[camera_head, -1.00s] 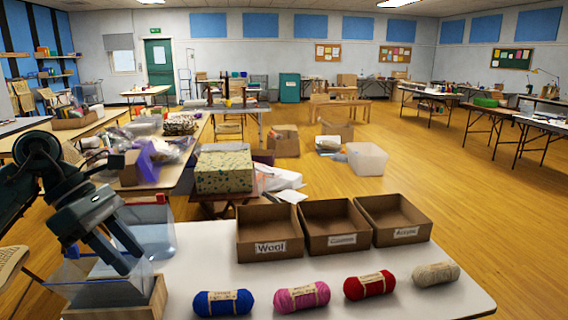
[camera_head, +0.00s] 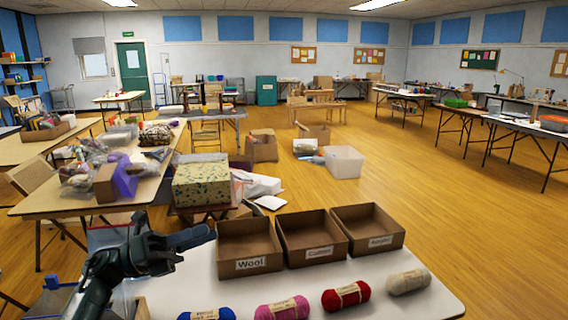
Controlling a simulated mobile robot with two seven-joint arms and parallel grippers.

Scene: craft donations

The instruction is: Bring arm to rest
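My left gripper (camera_head: 196,243) is at the lower left, dark, pointing right, above the white table's left part and just left of the Wool box. I see no object in it; its finger gap is unclear. My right gripper is out of view. Three cardboard boxes stand in a row: the Wool box (camera_head: 249,233), the Cotton box (camera_head: 311,228) and the Acrylic box (camera_head: 367,218). The insides I can see look empty. In front lie a blue yarn skein (camera_head: 205,315), a pink skein (camera_head: 268,313), a red skein (camera_head: 332,299) and a cream skein (camera_head: 396,285). The picture's edge cuts the blue and pink ones.
The white table (camera_head: 420,263) has bare surface between boxes and skeins. A clear bin partly shows behind my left arm. A patterned box (camera_head: 200,187) and a cluttered table (camera_head: 60,203) stand behind at left. Open wooden floor lies to the right.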

